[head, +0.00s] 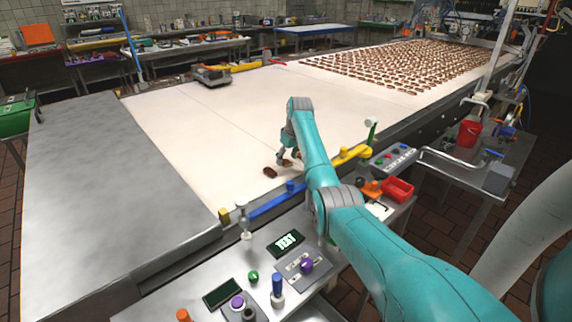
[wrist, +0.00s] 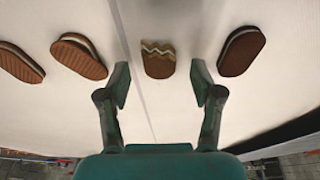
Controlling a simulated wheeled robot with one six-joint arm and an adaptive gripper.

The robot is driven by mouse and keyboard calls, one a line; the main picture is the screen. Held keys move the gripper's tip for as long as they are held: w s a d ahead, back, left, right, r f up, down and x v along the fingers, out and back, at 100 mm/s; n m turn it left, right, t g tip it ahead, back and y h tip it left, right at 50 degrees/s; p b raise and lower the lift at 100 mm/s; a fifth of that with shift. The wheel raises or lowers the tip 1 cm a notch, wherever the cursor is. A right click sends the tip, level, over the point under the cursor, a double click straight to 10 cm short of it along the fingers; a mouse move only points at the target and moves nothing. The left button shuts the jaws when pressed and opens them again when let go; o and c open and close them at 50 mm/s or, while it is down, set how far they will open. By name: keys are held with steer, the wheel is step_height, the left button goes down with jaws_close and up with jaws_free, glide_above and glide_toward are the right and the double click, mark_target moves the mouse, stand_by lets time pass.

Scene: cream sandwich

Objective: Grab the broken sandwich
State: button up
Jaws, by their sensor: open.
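The broken sandwich (wrist: 158,62) shows in the wrist view as a brown half piece with a jagged, cream-edged break. It lies on the white belt. My gripper (wrist: 160,82) is open, with one finger on each side of the broken sandwich's near end and a gap on both sides. In the head view my gripper (head: 281,154) is low over the belt near its front edge. A few brown sandwiches lie there, partly hidden by the gripper; I cannot tell which is the broken one.
A whole sandwich (wrist: 241,51) lies close to the right finger. Two more, the nearer sandwich (wrist: 79,55) and the outer sandwich (wrist: 21,62), lie to the left. Rows of sandwiches (head: 420,65) cover the far belt. A blue rail (head: 275,203) edges the near side.

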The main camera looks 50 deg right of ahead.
steer(key=shift+w+f, duration=0.1)
steer(key=shift+f, duration=0.35)
steer(key=c, duration=0.8)
steer(key=shift+c, duration=0.2)
